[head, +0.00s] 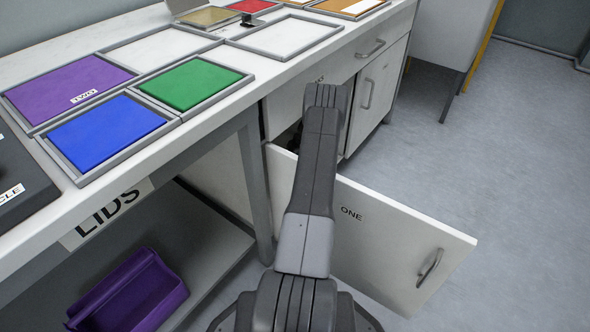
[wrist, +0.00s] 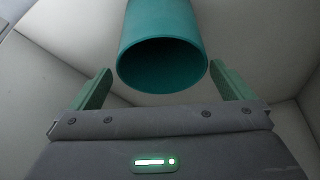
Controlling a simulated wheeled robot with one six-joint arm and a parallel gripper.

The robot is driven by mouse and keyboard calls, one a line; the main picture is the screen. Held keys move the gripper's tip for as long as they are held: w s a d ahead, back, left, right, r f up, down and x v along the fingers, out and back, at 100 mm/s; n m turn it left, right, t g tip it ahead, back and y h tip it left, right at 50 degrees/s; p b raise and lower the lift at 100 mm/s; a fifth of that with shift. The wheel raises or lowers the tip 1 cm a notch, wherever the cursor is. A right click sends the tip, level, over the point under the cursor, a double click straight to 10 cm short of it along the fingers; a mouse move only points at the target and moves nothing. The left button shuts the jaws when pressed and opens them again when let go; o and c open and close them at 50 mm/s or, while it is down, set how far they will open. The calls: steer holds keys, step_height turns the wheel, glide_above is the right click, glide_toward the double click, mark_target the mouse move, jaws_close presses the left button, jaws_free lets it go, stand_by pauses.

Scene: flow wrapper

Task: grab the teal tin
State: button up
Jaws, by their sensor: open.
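The teal tin (wrist: 160,28) is in the wrist view at the top middle, a round open-mouthed cylinder with its dark opening facing my camera. My gripper (wrist: 160,85) is open, with one green finger at the left and one at the right of the tin's mouth. Gaps show between the fingers and the tin. The tin's far end is cut off by the picture's top edge. In the head view the tin and the gripper are hidden; my arm reaches toward the opened cupboard under the counter.
Pale walls (wrist: 60,40) surround the tin closely. The cupboard door marked ONE (head: 385,235) stands open beside my arm. The counter above holds framed panels in blue (head: 105,133), green (head: 190,84) and purple (head: 65,88). A purple bin (head: 130,295) sits on the lower shelf.

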steer(key=b+x, duration=0.1)
steer(key=x, duration=0.3)
steer(key=shift+s+b, duration=0.25)
steer(key=shift+b, duration=0.1)
steer(key=shift+c, duration=0.2)
steer(key=c, duration=1.1)
steer(key=shift+r, duration=0.2)
